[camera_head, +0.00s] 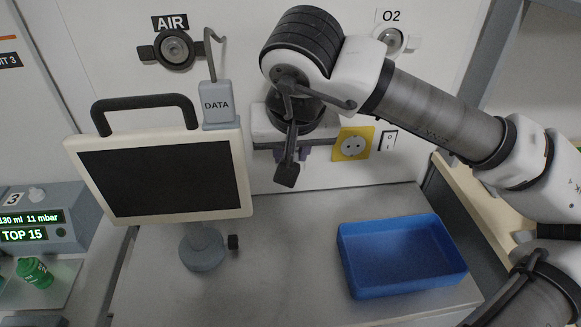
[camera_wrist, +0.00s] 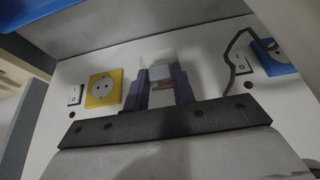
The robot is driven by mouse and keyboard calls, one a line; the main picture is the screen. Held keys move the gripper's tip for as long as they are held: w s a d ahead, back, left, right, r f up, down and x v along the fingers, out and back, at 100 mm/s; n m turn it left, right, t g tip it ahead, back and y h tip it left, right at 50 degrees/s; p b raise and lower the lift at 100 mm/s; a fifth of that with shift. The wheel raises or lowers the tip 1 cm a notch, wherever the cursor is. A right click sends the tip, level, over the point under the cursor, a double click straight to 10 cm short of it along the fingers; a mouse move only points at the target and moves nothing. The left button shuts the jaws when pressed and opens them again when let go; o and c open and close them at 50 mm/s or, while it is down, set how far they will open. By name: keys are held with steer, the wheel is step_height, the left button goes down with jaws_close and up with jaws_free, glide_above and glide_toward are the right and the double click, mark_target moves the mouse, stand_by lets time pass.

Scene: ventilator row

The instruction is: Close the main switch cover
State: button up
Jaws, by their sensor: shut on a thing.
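My gripper (camera_wrist: 162,76) points at the wall panel, with its two purple fingers on either side of a pale piece. That piece looks like the main switch cover (camera_wrist: 160,98), and the fingers are shut on it. A small red-orange patch shows between the fingers; I cannot tell whether it belongs to the switch or the cover. In the head view my gripper (camera_head: 293,154) is at the wall, left of the yellow socket. My wrist hides the switch and cover there, and the cover's hinge angle cannot be told.
A yellow socket (camera_head: 353,144) and a white rocker switch (camera_head: 389,140) are right of my gripper. A monitor (camera_head: 160,176) with a black handle stands close on the left. A blue bin (camera_head: 400,255) sits on the grey counter (camera_head: 285,270). AIR and O2 outlets are above.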

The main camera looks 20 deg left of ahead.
step_height(320, 180, down, 8)
steer(key=t+y+b, duration=0.4)
steer(key=t+b, duration=0.6)
steer(key=b, duration=1.8)
steer(key=shift+w+r+t+y+b, duration=0.25)
steer(key=shift+w+t+y+b, duration=0.05)
steer(key=shift+t+b, duration=0.1)
steer(key=shift+w+a+r+b, duration=0.1)
steer(key=shift+a+b, duration=0.05)
steer(key=shift+b, duration=0.2)
steer(key=shift+r, duration=0.1)
steer(key=o, duration=1)
steer(key=f+p+v, duration=0.1)
steer(key=p+v, duration=0.1)
steer(key=v, duration=1.1)
steer(key=shift+s+p, duration=0.3)
steer(key=shift+s, duration=0.1)
steer(key=shift+r, duration=0.15)
